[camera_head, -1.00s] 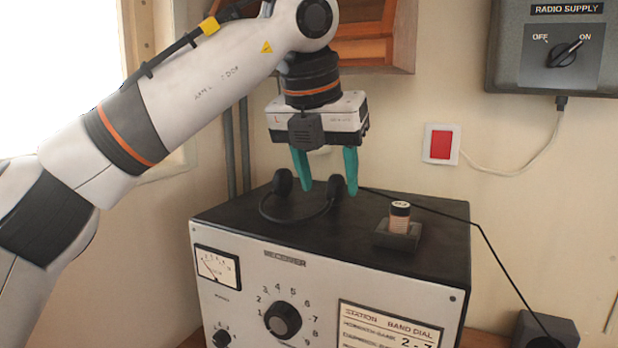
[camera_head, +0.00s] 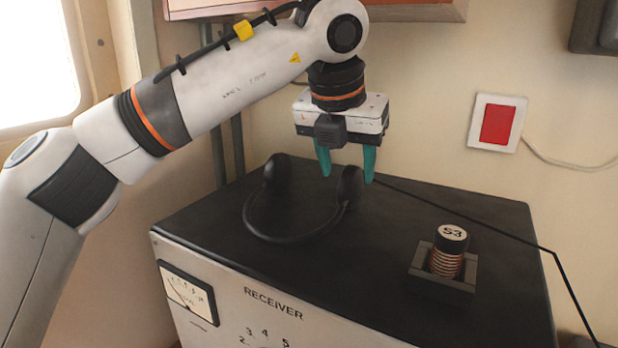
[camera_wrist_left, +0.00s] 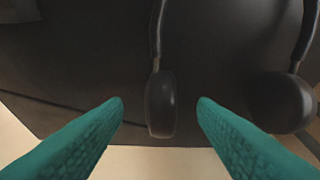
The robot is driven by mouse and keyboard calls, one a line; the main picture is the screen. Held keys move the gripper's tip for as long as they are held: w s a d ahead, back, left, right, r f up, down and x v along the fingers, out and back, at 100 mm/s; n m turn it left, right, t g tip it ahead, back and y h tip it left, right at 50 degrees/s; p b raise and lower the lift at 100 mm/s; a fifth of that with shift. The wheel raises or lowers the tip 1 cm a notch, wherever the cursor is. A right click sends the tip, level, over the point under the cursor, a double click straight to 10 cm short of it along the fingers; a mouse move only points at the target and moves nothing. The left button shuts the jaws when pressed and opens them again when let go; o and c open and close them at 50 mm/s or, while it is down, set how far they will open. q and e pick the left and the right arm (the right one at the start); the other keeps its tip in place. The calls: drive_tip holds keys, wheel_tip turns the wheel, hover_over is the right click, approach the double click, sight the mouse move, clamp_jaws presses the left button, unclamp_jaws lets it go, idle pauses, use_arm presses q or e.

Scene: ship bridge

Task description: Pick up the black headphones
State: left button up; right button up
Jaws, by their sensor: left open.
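The black headphones (camera_head: 283,238) lie on the dark top of the receiver, with the band toward the front and both round ear cups raised at the back. My left gripper (camera_head: 347,174), with green fingers, is open and pointing down above the right ear cup (camera_head: 350,186). In the left wrist view one ear cup (camera_wrist_left: 160,104) shows between the two open fingers, with a gap on each side. The other ear cup (camera_wrist_left: 281,103) is to the right, outside the fingers. The gripper holds nothing. My right gripper is not in view.
The receiver (camera_head: 185,218) fills the lower middle. A coil marked S3 (camera_head: 446,263) stands in a dark holder (camera_head: 436,288) to the right of the headphones. A black cable (camera_head: 470,220) runs right from behind them. The wall has a red panel (camera_head: 496,124).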

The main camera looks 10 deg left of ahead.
sight(347, 175)
use_arm(q)
drive_tip(key=shift+w+f, duration=0.25)
drive_tip(key=shift+f, duration=0.05)
drive_tip(key=shift+p+x, duration=0.75)
drive_tip(key=shift+p, duration=0.1)
drive_tip(key=p+x, duration=0.1)
drive_tip(key=x, duration=0.2)
drive_tip(key=shift+f, duration=0.1)
drive_tip(key=shift+d+f, duration=0.1)
drive_tip(key=shift+f, duration=0.1)
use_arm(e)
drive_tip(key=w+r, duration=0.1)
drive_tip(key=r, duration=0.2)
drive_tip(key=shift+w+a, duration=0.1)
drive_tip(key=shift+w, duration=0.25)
use_arm(q)
drive_tip(key=c, duration=0.9)
